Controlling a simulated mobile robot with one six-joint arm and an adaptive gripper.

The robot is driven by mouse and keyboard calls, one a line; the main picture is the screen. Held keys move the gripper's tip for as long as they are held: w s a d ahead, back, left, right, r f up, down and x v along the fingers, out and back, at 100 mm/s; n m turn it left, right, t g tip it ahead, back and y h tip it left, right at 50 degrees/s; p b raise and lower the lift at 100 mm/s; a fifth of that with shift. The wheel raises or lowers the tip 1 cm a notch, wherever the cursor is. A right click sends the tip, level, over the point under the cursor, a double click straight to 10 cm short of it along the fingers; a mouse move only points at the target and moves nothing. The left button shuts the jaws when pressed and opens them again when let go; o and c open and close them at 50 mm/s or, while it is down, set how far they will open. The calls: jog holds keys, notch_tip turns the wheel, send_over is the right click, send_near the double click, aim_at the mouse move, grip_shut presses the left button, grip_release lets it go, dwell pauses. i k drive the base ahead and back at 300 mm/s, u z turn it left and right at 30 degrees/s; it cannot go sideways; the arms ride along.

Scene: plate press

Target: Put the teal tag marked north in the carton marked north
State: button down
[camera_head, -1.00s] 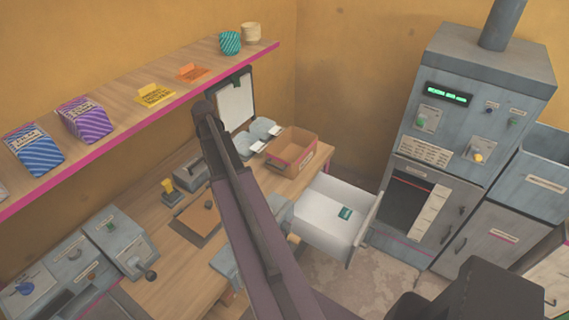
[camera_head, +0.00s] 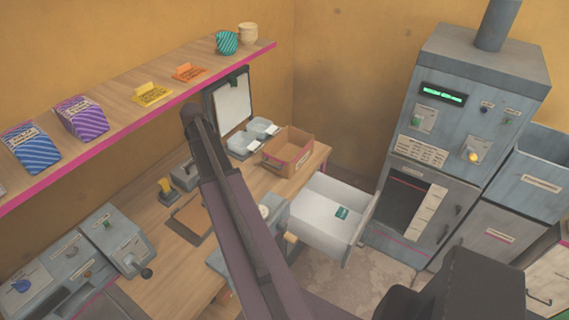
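A small teal tag (camera_head: 342,212) lies inside the pulled-out white drawer (camera_head: 325,192), toward its right side. Its marking is too small to read. An open brown carton (camera_head: 289,151) with a magenta band and a pale label stands at the far end of the workbench, behind the drawer. Its label cannot be read from here. My dark arm crosses the middle of the view, in front of the bench and close to the drawer's left side. I cannot make out my gripper's fingertips in this view.
Two grey trays (camera_head: 243,143) with white cards sit left of the carton. A shelf (camera_head: 120,113) with packets, yellow and orange cards and two cups overhangs the bench (camera_head: 165,232). A tall grey press (camera_head: 455,135) stands right of the drawer, with grey bins beside it.

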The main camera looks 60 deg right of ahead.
aim_at(289, 159)
jog(key=u, duration=0.05)
jog(key=k, duration=1.4)
jog(key=z, duration=1.4)
jog(key=i, duration=0.9)
jog(key=u, duration=0.1)
